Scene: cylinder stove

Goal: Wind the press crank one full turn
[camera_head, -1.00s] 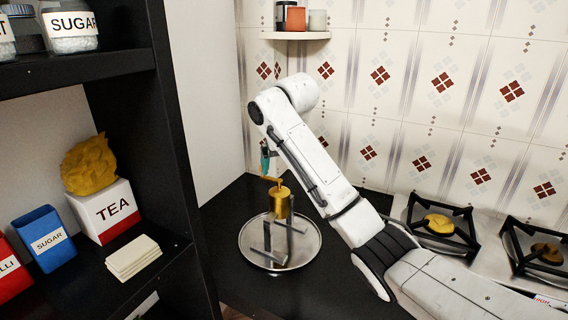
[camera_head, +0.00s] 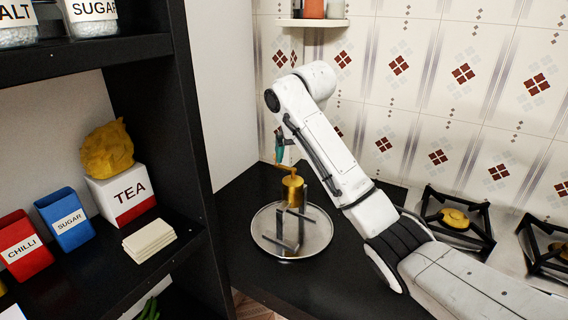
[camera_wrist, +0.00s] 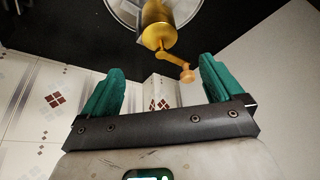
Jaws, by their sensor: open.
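The brass press (camera_head: 292,188) stands upright on a round metal tray (camera_head: 262,238) on the black counter. Its golden crank (camera_head: 283,166) sticks out at the top. In the wrist view the press (camera_wrist: 155,14) is beyond my fingers, and the crank (camera_wrist: 173,60) ends in a round knob (camera_wrist: 187,75) pointing toward my gripper. My gripper (camera_wrist: 158,92) has teal fingers spread wide with nothing between them; the knob lies in line with the gap, closer to the right finger. In the head view my gripper (camera_head: 280,149) is just above the crank; contact cannot be told.
Grey bars (camera_head: 294,214) lie or stand on the tray around the press. A black shelf (camera_head: 190,250) with tins and a tea box (camera_head: 122,192) stands at the left. A stove burner (camera_head: 455,219) is at the right; a tiled wall is behind.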

